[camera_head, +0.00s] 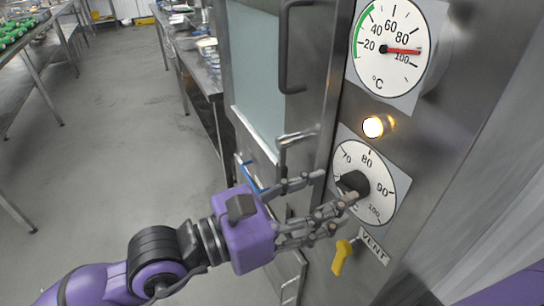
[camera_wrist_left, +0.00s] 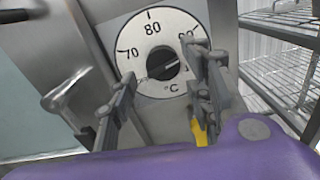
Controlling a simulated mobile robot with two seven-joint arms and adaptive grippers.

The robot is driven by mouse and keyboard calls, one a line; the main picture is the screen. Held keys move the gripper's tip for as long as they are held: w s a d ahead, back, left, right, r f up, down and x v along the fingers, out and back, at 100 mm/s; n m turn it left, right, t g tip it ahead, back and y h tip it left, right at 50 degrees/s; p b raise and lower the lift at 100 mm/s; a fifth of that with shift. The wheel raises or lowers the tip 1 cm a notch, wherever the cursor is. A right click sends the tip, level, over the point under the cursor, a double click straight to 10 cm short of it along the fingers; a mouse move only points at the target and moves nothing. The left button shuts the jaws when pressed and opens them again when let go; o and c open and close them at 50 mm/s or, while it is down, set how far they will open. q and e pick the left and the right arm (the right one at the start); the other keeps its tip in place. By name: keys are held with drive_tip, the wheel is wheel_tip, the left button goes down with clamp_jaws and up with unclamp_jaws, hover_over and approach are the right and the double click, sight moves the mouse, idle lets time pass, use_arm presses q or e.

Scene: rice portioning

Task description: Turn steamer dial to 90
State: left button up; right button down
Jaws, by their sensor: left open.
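The steamer dial (camera_head: 378,208) is a white disc marked 70, 80, 90 and 100 on the steel front, with a black knob (camera_head: 354,183) at its centre. In the left wrist view the knob (camera_wrist_left: 160,67) carries a pale line that points right and slightly up, towards the 90 side. The 90 is partly hidden there by a finger. My left gripper (camera_head: 334,189) is open in front of the dial, its fingers on either side of the knob. I cannot tell whether they touch it. My right gripper is out of view.
A yellow vent handle (camera_head: 341,258) is just below the dial. The steamer door handle (camera_head: 284,45) and latch (camera_head: 299,136) stick out to the left.

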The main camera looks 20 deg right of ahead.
sight(342, 187)
use_arm(q)
drive_tip(key=shift+w+d, duration=0.2)
drive_tip(key=shift+d, duration=1.6)
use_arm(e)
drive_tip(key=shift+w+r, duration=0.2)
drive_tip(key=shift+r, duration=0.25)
use_arm(q)
drive_tip(key=c, duration=1)
drive_tip(key=n+p, duration=0.2)
drive_tip(key=p, duration=0.1)
drive_tip(key=shift+w+r+n, duration=0.1)
drive_tip(key=shift+r+n, duration=0.05)
drive_tip(key=shift+n, duration=0.15)
drive_tip(key=shift+f+n, duration=0.2)
drive_tip(key=shift+n, duration=0.1)
drive_tip(key=o, duration=1)
drive_tip(key=shift+w, duration=0.1)
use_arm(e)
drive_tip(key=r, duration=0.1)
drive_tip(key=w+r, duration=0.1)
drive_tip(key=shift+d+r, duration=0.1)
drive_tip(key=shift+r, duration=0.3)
